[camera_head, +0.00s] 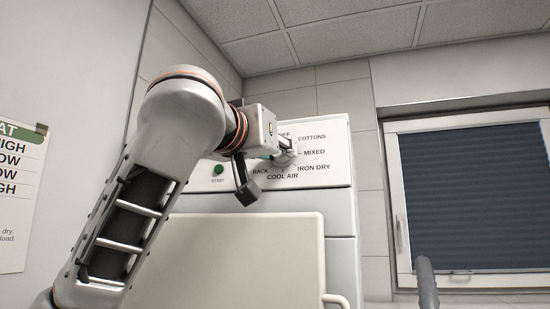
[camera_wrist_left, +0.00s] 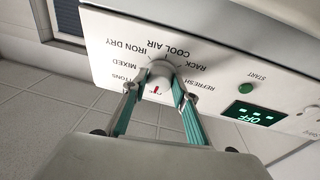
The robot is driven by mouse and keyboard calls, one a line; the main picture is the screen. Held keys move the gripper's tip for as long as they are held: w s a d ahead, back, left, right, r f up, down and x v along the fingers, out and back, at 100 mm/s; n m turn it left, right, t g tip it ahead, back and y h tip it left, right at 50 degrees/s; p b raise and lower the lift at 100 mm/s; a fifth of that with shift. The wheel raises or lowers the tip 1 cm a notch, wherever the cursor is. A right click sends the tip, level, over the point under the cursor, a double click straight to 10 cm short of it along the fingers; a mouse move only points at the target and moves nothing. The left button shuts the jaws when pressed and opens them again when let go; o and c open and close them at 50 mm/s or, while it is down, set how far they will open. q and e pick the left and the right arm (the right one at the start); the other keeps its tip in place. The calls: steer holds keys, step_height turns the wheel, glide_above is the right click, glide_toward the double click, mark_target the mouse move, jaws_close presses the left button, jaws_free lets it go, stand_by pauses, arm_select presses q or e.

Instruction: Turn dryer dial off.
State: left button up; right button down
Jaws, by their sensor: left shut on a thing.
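The dryer dial (camera_wrist_left: 160,73) is a round white knob with a red mark on the white control panel (camera_wrist_left: 215,62). My left gripper (camera_wrist_left: 157,80) is shut on it, with one green-padded finger on each side. In the wrist view, upside down, the red mark points down between the fingers, toward the OFF side of the ring. The OFF label is partly hidden by the gripper in the head view. The small display (camera_wrist_left: 248,113) is lit green and appears to read OFF. My right gripper is not in view.
A green START button (camera_head: 219,170) sits left of the dial. A large white door (camera_head: 250,250) is below the panel. A window with a dark blind (camera_head: 470,190) is at the right, and a paper chart (camera_head: 18,200) hangs on the left wall.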

arm_select(q)
steer(key=shift+n+y, duration=0.3)
steer(key=shift+n, duration=0.5)
steer(key=shift+r+n, duration=0.15)
steer(key=shift+n, duration=0.15)
steer(key=o, duration=1.1)
steer(key=v, duration=1.2)
steer(key=shift+f, duration=0.25)
